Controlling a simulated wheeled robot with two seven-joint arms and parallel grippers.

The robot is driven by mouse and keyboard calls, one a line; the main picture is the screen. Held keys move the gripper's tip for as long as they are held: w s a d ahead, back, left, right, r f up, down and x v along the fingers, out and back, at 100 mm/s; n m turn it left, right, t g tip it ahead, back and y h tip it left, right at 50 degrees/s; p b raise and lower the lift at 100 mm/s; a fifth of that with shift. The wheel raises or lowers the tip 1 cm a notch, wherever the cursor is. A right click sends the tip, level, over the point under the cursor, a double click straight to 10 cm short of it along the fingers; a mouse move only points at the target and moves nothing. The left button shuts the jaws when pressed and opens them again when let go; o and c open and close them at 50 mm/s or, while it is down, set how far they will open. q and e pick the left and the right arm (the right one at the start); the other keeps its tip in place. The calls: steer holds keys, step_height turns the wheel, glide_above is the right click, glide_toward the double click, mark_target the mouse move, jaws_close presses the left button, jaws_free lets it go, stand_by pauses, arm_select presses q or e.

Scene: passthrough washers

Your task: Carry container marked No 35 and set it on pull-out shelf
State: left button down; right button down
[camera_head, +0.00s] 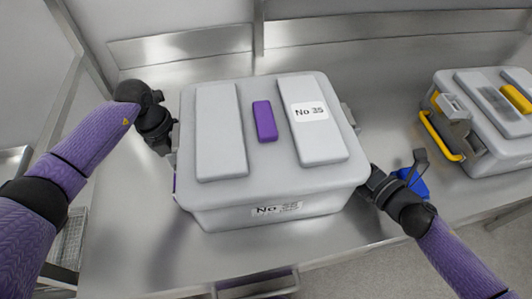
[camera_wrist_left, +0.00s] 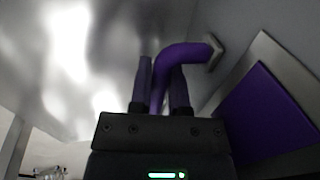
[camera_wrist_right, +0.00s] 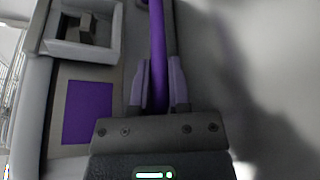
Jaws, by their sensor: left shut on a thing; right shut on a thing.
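The container marked No 35 (camera_head: 240,196) is a light grey box with a purple tab on its lid and white labels on lid and front. It is in the middle of the head view, over the metal table. My left gripper (camera_head: 168,135) is at its left side; in the left wrist view the fingers (camera_wrist_left: 160,90) are shut on a purple handle (camera_wrist_left: 188,54). My right gripper (camera_head: 366,186) is at its right side; in the right wrist view the fingers (camera_wrist_right: 159,85) are shut on another purple handle (camera_wrist_right: 157,35). I cannot tell whether the box touches the table.
A second grey container (camera_head: 483,140) with yellow handles stands at the right. A blue object (camera_head: 412,183) lies near my right gripper. The metal table (camera_head: 130,240) has bare room at front left. A metal frame (camera_head: 255,284) shows below the table's front edge.

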arm_select(q)
steer(key=shift+w+r, duration=0.1)
steer(key=shift+r, duration=0.05)
arm_select(e)
steer(key=shift+r, duration=0.15)
